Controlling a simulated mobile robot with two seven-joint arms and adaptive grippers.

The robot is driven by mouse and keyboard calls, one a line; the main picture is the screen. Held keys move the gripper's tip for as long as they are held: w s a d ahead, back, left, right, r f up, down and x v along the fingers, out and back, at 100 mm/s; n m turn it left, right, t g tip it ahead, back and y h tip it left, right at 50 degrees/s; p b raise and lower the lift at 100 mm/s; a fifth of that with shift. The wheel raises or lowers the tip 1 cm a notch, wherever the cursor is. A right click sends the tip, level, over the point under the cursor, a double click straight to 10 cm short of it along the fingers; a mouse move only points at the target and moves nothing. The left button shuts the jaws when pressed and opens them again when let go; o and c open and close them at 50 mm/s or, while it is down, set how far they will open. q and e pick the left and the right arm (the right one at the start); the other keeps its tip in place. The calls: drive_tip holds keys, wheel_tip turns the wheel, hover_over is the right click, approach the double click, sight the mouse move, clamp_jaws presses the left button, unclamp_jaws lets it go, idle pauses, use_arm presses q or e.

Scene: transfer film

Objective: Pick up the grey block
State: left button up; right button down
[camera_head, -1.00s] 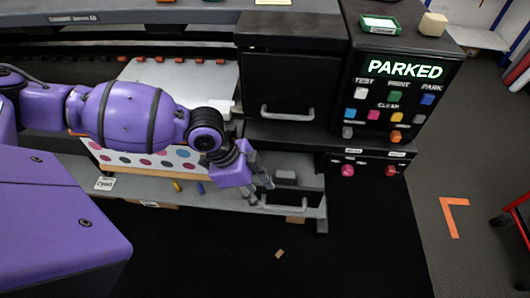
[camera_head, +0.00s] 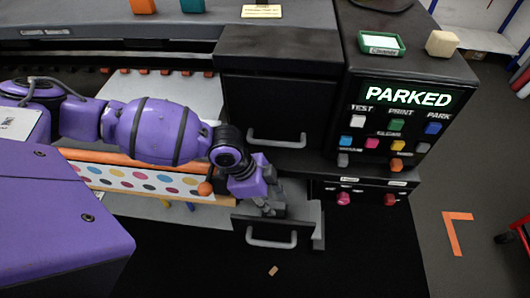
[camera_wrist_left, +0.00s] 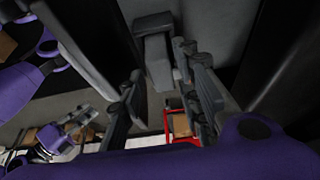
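The grey block (camera_wrist_left: 158,62) is a small light-grey piece in the left wrist view, near the ends of my left gripper's fingers. My left gripper (camera_wrist_left: 165,100) has its two dark fingers spread apart there, and I cannot tell whether either touches the block. In the head view, my left gripper (camera_head: 272,208) points down into the open lower drawer (camera_head: 308,212). There its fingers and wrist largely hide the block.
The open drawer has a grey handle (camera_head: 271,242) at its front. A closed black drawer (camera_head: 280,100) is above it. The console (camera_head: 405,105) with coloured buttons and a "PARKED" display stands to the right. A small tan piece (camera_head: 272,271) lies on the black floor mat.

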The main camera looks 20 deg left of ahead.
use_arm(q)
drive_tip(key=shift+x, duration=1.05)
drive_tip(key=shift+w, duration=0.15)
clamp_jaws()
drive_tip(key=shift+r, duration=0.1)
